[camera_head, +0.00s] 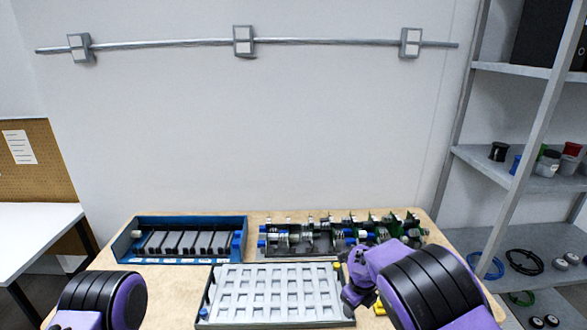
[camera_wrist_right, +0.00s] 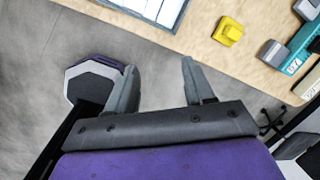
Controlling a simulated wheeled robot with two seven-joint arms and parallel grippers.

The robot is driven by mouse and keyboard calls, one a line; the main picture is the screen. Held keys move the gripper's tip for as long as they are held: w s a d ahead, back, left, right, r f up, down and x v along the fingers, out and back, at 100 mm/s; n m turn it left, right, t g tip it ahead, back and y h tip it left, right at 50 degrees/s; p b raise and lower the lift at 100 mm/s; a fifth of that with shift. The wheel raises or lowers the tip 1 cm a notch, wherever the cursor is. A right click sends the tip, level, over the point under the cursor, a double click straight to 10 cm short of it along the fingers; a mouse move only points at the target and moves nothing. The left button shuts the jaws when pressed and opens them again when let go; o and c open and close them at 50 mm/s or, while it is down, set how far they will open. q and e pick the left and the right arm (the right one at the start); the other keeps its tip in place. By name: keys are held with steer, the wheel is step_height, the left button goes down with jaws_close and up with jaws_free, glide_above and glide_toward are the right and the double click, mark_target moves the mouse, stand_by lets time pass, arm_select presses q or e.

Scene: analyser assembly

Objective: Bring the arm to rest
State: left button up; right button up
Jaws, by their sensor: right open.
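My right gripper (camera_wrist_right: 158,65) shows in the right wrist view with its two grey fingers apart and nothing between them. Grey floor lies behind the fingers, and the edge of the wooden table (camera_wrist_right: 262,72) runs beyond them. In the head view my right arm (camera_head: 430,285) reaches in at the lower right, over the table's right part; its fingers cannot be made out there. My left arm (camera_head: 100,300) shows only as a purple and black link at the lower left. My left gripper is not in view.
The table holds a blue-framed rack (camera_head: 130,245), a board of analyser parts (camera_head: 310,240) and a pale slotted tray (camera_head: 275,315). A yellow block (camera_wrist_right: 228,30) and a teal part (camera_wrist_right: 300,50) lie near the table edge. Grey shelves (camera_head: 480,150) stand at right.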

steer(key=s+d+f+n+t+h+b, duration=0.3)
steer(key=s+d+f+n+t+b, duration=0.15)
steer(key=s+d+f+n, duration=0.9)
steer(key=s+f+n+g+b, duration=0.1)
steer(key=s+f+n+b, duration=0.3)
steer(key=s, duration=0.9)
steer(key=s+f+n+g+b, duration=0.2)
steer(key=s+f+n+b, duration=0.2)
steer(key=s, duration=0.9)
step_height(320, 180, down, 4)
steer(key=shift+s+a+f+b, duration=0.2)
steer(key=shift+s+a+b, duration=0.15)
steer(key=shift+b, duration=0.6)
